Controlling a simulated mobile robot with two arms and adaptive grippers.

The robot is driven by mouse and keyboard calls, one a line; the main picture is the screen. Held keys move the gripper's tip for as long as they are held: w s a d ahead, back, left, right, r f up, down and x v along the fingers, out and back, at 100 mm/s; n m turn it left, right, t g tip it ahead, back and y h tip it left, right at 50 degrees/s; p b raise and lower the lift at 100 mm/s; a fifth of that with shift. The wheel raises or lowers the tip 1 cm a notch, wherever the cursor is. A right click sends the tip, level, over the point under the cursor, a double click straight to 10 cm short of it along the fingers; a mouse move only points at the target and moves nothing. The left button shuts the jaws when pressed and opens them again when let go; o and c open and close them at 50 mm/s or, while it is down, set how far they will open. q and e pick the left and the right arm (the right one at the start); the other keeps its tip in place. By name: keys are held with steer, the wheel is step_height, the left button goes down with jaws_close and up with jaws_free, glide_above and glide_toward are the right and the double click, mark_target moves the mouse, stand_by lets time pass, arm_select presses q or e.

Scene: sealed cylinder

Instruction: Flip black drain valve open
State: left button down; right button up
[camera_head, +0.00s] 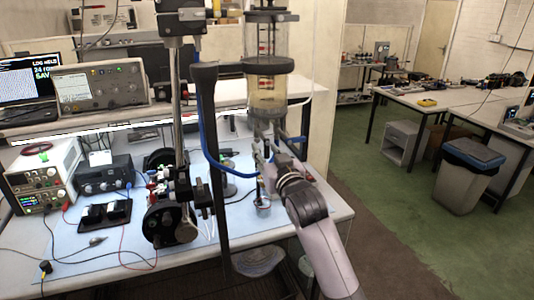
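The clear sealed cylinder (267,90) with dark collars stands upright in the upper middle, held by a dark stand. My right gripper (271,143) is directly below its base, reaching up from the lower right. Its fingers look parted, at the fittings under the cylinder. The black drain valve is not clearly visible; the gripper and dark fittings overlap in that area. I cannot tell the handle's position or whether a finger touches it. My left gripper is not in view.
A blue hose (205,140) hangs left of the cylinder's base, beside a dark upright post (214,170). The blue-topped bench (110,262) holds a power supply (40,180), cables and a black motor-like unit (163,223). Green floor (400,210) is open at right, near a grey bin (466,180).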

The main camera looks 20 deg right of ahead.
steer(key=s, duration=1.2)
steer(key=shift+d, duration=0.25)
